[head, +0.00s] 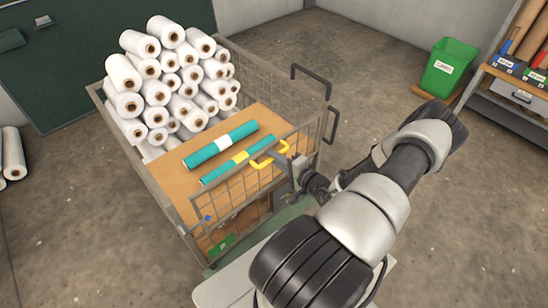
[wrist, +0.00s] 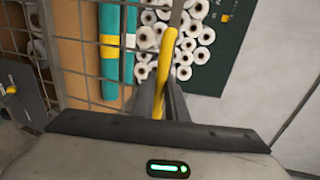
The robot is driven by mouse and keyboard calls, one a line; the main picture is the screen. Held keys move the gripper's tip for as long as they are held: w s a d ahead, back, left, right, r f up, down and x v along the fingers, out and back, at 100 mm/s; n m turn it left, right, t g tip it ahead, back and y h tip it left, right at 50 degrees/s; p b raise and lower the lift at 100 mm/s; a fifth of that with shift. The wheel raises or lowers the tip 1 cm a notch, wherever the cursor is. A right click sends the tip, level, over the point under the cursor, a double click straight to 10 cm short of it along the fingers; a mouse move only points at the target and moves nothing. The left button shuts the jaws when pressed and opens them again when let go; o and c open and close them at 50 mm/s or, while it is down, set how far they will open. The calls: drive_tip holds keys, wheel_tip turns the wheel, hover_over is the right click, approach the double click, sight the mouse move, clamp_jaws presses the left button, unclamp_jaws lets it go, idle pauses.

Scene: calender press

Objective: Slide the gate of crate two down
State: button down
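A wire-mesh crate (head: 155,205) stands in front of me, holding white rolls (head: 165,75) and two teal rolls (head: 222,147) on a brown board. Its near side has a mesh gate (head: 225,200) with a yellow handle (head: 270,158) at the top. The gate's lower edge is hard to make out. My gripper (head: 287,163) is at the handle, at the right part of the gate. In the wrist view the yellow handle (wrist: 166,62) runs between my two fingers (wrist: 162,102), which appear closed on it. The fingertip contact is partly hidden.
Dark bar handles (head: 312,80) stick up at the crate's right side. A green bin (head: 450,68) and a shelf rack (head: 515,95) stand at the back right. More white rolls (head: 13,155) lean at the far left. The floor right of the crate is clear.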

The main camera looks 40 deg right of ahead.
sight(267, 184)
wheel_tip(267, 184, down, 20)
drive_tip(key=b, duration=1.1)
drive_tip(key=shift+b, duration=0.4)
drive_tip(key=c, duration=1.8)
unclamp_jaws()
drive_tip(key=shift+o, duration=0.2)
drive_tip(key=p+v, duration=0.3)
drive_tip(key=v, duration=1.4)
drive_tip(key=shift+s+d, duration=0.15)
drive_tip(key=shift+s, duration=0.1)
drive_tip(key=shift+r, duration=0.1)
